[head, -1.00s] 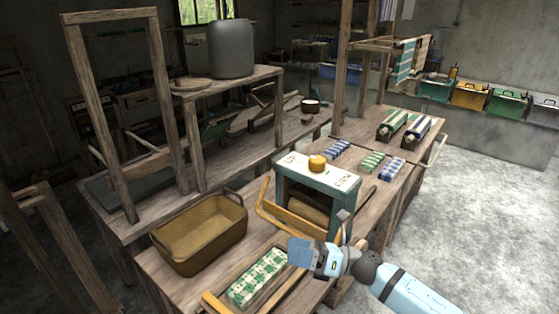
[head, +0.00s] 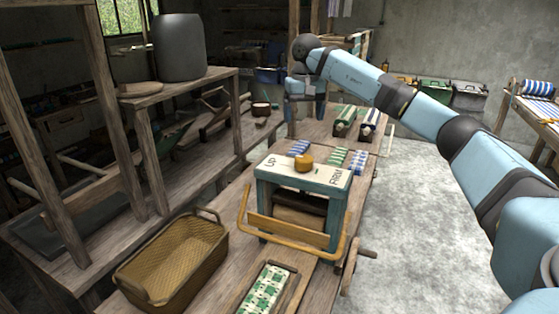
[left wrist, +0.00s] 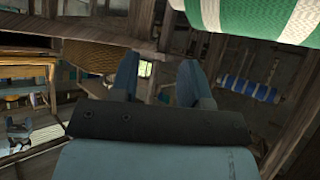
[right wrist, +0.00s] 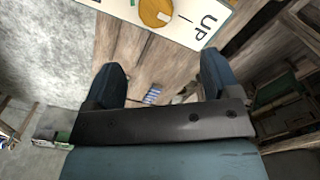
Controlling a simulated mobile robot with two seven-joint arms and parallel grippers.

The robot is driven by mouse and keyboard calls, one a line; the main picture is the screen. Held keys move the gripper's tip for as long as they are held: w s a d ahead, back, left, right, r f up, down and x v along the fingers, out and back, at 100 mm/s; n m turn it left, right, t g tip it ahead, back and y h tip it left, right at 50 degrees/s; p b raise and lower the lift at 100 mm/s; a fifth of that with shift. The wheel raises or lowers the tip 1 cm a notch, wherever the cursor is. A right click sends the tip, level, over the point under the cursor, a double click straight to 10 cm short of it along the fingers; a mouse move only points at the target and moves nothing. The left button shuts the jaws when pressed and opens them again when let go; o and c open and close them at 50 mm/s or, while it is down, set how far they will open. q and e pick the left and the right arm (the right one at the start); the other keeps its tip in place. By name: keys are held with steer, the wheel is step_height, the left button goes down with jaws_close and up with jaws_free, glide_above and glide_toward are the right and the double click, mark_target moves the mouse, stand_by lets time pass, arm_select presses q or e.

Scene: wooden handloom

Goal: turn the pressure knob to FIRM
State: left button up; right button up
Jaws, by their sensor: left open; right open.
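The round orange-yellow pressure knob (head: 304,162) sits on the white top plate (head: 283,174) of a teal wooden box. The plate reads UP on the left and FIRM on the right. In the right wrist view the knob (right wrist: 155,12) is at the top edge, partly cut off; a pale mark on it faces the UP side. My right gripper (head: 305,122) is beyond the box in the head view, apart from the knob, empty and open; its fingers also show in the right wrist view (right wrist: 160,68). My left gripper (left wrist: 158,68) is open and empty, seen only in the left wrist view.
A wicker basket (head: 130,268) stands left of the box. A green-patterned strip (head: 265,290) lies in front. A yellow wooden bar (head: 288,231) crosses the box's front. Striped rolls (head: 368,126) and blue and green bundles lie behind. Grey floor is open at right.

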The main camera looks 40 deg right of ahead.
mark_target(303, 157)
steer(key=f, duration=1.3)
steer(key=shift+s+d+f, duration=0.1)
steer(key=shift+d+f, duration=0.1)
steer(key=shift+f, duration=0.05)
steer(key=shift+c, duration=0.2)
steer(key=c, duration=0.9)
